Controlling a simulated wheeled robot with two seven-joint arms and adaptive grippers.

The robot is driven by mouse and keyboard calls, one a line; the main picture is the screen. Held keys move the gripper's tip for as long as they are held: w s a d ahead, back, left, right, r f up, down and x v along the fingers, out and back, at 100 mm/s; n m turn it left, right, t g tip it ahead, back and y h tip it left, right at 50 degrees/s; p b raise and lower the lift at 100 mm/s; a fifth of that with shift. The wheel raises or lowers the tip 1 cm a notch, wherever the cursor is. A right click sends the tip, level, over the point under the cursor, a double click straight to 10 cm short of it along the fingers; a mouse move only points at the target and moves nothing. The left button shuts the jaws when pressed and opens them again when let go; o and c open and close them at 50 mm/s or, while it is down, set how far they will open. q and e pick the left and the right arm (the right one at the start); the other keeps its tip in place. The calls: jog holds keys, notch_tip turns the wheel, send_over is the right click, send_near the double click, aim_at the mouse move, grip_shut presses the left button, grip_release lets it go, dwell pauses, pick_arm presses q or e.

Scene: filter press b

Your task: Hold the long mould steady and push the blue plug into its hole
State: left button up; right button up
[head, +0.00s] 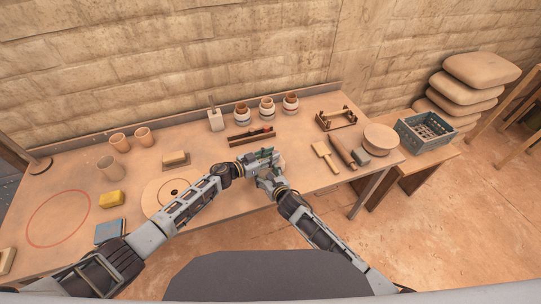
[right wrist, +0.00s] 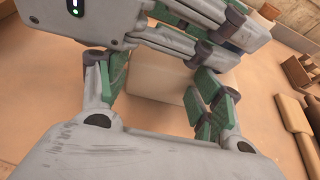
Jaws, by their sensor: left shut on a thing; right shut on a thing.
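A pale cream block (right wrist: 165,78), apparently the long mould, lies between the green-padded fingers of my right gripper (right wrist: 160,92). In the head view my right gripper (head: 268,180) is at the table's front edge, shut on this block. My left gripper (head: 262,157) is just beyond it, and its fingers (right wrist: 205,35) cross over the block's far part in the right wrist view. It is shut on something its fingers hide. I cannot make out the blue plug or the hole; the grippers cover much of the block.
Dark bars (head: 252,136) lie just behind the grippers, with striped jars (head: 267,107) further back. A brush (head: 325,156), a rolling pin (head: 341,151) and a round board (head: 381,139) lie right. A round disc (head: 152,197) lies left, near my left arm.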

pick_arm(q)
jog(key=shift+f, duration=0.15)
jog(key=o, duration=0.9)
jog(key=shift+f, duration=0.15)
jog(key=shift+o, duration=0.4)
jog(key=shift+s, duration=0.15)
jog(key=shift+s+d+f, duration=0.1)
jog(key=shift+r, duration=0.85)
jog(key=shift+r, duration=0.1)
